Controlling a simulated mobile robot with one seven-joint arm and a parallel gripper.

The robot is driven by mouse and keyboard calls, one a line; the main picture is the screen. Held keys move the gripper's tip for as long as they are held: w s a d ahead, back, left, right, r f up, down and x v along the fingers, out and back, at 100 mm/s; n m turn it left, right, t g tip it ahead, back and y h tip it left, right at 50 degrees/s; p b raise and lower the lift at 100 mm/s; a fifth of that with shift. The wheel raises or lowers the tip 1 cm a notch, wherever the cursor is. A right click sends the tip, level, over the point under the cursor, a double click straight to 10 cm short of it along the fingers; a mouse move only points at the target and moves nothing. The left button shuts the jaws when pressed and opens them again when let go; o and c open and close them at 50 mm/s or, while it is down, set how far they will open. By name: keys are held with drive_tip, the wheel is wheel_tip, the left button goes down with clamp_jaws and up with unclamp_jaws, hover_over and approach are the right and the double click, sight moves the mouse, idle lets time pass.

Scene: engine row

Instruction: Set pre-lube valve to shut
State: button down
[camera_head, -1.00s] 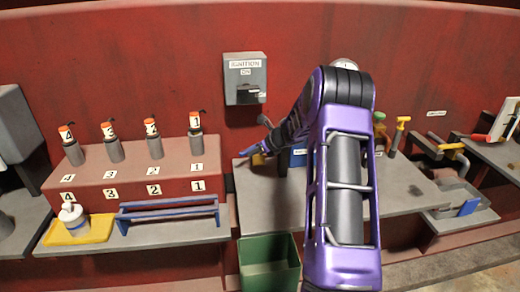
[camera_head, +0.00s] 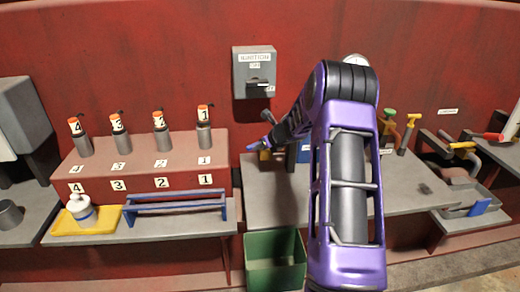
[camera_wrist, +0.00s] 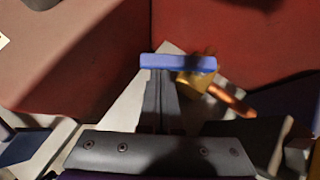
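A blue bar-shaped handle (camera_wrist: 178,62) lies across the top end of my gripper (camera_wrist: 160,82) in the wrist view, in front of a brass-coloured valve body (camera_wrist: 196,82) with an orange-copper pipe (camera_wrist: 232,99). It appears to be the pre-lube valve, but no readable label confirms this. In the head view the blue handle (camera_head: 252,146) shows small at the end of my arm, above the grey bench. My gripper's dark fingers look close together, right at the handle. I cannot tell whether they touch or grip it. My arm hides much of this area.
The ignition box (camera_head: 254,72) hangs on the red wall above. A green bin (camera_head: 275,262) stands below the bench (camera_head: 270,200). A blue rack (camera_head: 176,206) and yellow tray (camera_head: 60,228) are left.

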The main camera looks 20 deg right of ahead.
sight(250, 146)
drive_tip(key=w+a+m+h+b, duration=0.1)
drive_tip(key=m+h+b, duration=0.1)
drive_tip(key=m, duration=0.1)
drive_tip(key=shift+w+a+h, duration=0.3)
drive_tip(key=shift+w+a, duration=0.05)
drive_tip(key=shift+w+m, duration=0.15)
drive_tip(key=shift+m, duration=0.15)
drive_tip(key=shift+w+a+p, duration=0.25)
drive_tip(key=shift+w+p, duration=0.1)
drive_tip(key=shift+w, duration=0.45)
